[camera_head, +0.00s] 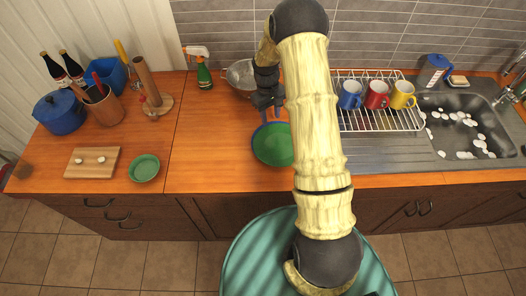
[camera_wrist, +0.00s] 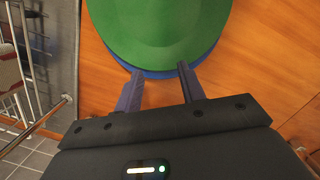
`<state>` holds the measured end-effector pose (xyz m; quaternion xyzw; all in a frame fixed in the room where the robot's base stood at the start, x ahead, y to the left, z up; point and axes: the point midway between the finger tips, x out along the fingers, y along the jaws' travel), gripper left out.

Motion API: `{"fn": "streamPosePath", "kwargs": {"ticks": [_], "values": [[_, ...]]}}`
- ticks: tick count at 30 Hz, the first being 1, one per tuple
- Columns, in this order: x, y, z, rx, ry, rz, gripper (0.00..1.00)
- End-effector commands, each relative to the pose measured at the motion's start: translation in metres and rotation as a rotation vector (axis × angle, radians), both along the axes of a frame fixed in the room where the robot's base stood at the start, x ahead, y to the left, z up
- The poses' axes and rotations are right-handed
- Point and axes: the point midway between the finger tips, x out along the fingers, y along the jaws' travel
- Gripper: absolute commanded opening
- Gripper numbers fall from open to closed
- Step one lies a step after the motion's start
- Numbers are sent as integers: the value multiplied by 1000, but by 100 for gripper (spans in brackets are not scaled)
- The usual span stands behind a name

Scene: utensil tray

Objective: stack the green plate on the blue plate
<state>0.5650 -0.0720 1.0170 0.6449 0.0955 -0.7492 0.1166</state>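The green plate (camera_head: 273,146) lies over the blue plate (camera_head: 259,127) on the wooden counter, left of my arm. Most of the blue plate is hidden; its rim shows along the gripper side. In the wrist view, the green plate (camera_wrist: 165,25) covers the blue plate (camera_wrist: 160,75) except for a thin blue crescent. My gripper (camera_wrist: 160,69) is open, its two fingers apart and nothing held between them. The fingertips are at the blue rim; I cannot tell whether they touch it. In the head view, my gripper (camera_head: 271,114) is at the plates' back edge.
A dish rack (camera_head: 378,120) with mugs stands right, beside the sink (camera_head: 465,125). A metal bowl (camera_head: 240,75) and spray bottle (camera_head: 204,75) are behind. A small green dish (camera_head: 144,168) and cutting board (camera_head: 92,162) lie left. The counter between dish and plates is clear.

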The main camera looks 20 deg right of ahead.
Motion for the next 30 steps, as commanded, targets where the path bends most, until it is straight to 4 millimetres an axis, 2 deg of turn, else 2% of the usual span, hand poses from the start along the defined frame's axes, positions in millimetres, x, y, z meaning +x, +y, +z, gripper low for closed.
{"fn": "streamPosePath", "kwargs": {"ticks": [5, 9, 15, 21, 24, 27, 30], "values": [[-23, 17, 46, -2, -68, -38, 40], [-53, 32, 83, 2, -132, -80, 40], [-106, 50, 125, 15, -222, -152, 40], [-165, 63, 152, 39, -311, -231, 40], [-192, 68, 159, 52, -345, -264, 40], [-209, 70, 162, 60, -368, -287, 40], [-216, 72, 163, 65, -377, -297, 40]]}}
